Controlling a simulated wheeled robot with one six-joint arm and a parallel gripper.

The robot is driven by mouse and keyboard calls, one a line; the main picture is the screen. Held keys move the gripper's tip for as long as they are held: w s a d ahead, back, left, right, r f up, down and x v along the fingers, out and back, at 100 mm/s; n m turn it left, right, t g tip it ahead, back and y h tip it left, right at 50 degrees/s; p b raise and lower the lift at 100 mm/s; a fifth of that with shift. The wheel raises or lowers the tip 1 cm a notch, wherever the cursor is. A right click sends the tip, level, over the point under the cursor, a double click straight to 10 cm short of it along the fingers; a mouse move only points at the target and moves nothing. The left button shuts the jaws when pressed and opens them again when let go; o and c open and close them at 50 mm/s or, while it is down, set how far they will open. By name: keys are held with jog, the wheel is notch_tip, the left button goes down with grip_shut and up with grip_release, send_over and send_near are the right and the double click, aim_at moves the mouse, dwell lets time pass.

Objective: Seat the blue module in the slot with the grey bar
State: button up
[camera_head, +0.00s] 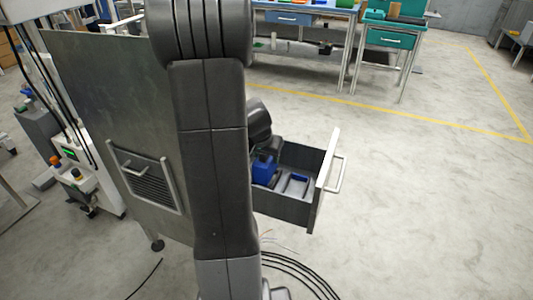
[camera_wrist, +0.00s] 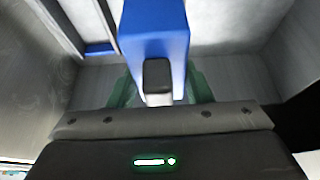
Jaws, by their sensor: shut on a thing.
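The blue module (camera_head: 263,170) is at the left part of an open drawer (camera_head: 287,209) in the head view, partly behind my arm. In the wrist view the blue module (camera_wrist: 155,32) fills the upper middle, with a dark grey block on its near face. My gripper (camera_wrist: 160,92) is shut on the module, with greenish parts on both sides of it. A slot-like recess with blue (camera_head: 297,180) shows to the right of the module in the drawer. I cannot make out a grey bar for certain, nor whether the module's bottom touches the drawer floor.
The drawer's pale front panel (camera_head: 327,172) with its handle stands out to the right. A grey cabinet panel (camera_head: 110,110) is on the left. Cables lie on the floor below the drawer. Open floor lies to the right, and workbenches (camera_head: 393,38) stand at the back.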

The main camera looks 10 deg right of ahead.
aim_at(266, 163)
jog(key=shift+f+b, duration=0.95)
jog(key=shift+f, duration=0.7)
jog(key=shift+b, duration=0.5)
jog(key=shift+f+b, duration=0.6)
jog(key=shift+b, duration=0.05)
jog(key=o, duration=0.9)
jog(key=shift+p+v, duration=2.8)
jog(key=shift+v, duration=2.75)
jog(key=shift+f, duration=0.1)
